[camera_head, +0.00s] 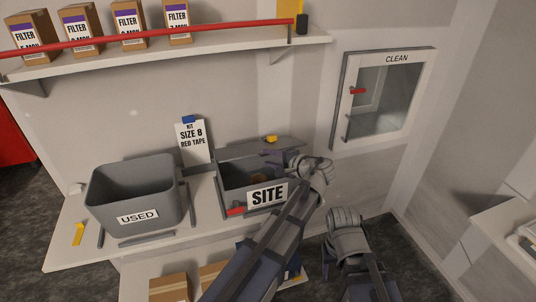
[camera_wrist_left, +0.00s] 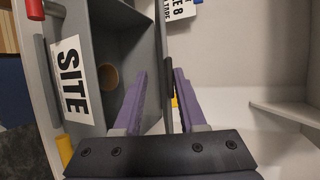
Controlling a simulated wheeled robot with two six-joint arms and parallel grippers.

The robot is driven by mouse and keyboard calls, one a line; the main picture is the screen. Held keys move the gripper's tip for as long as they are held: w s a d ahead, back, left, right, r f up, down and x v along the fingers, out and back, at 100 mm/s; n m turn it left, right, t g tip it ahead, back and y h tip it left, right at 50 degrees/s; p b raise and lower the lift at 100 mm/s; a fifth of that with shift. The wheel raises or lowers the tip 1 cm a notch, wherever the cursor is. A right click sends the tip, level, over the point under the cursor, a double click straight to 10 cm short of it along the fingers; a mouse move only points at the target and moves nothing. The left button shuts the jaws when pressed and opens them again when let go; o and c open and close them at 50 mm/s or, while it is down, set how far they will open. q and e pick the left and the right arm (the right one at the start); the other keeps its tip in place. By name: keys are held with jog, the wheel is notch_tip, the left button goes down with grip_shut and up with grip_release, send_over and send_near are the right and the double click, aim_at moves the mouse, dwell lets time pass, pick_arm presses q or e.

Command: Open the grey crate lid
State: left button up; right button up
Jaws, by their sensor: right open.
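The grey crate (camera_head: 231,203) marked SITE stands on the bench, and its front also shows in the left wrist view (camera_wrist_left: 93,42). Its dark grey lid (camera_head: 238,153) is raised at the back of the crate, and the inside can be seen. A yellow tab (camera_head: 271,139) sits at the lid's upper edge. My left gripper (camera_wrist_left: 161,75) is open, with its purple fingers apart on either side of the thin lid, seen edge-on (camera_wrist_left: 166,40). A round brown thing (camera_wrist_left: 108,77) lies inside the crate. My right arm is at lower right; its fingers cannot be made out.
A grey USED bin (camera_head: 110,207) stands left of the crate. A shelf with a red rail (camera_head: 150,40) and several filter boxes hangs above. The CLEAN hatch (camera_head: 340,105) is on the wall at right.

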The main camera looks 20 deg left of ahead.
pick_arm(q)
notch_tip(320, 180, down, 6)
jog(key=s+d+t+y+b, duration=0.1)
jog(key=b, duration=0.7)
jog(key=shift+s+n, duration=0.3)
jog(key=shift+n, duration=0.1)
pick_arm(e)
notch_tip(320, 180, down, 10)
jog(key=shift+r, duration=0.2)
pick_arm(q)
jog(key=shift+r, duration=0.1)
jog(key=shift+c, duration=0.2)
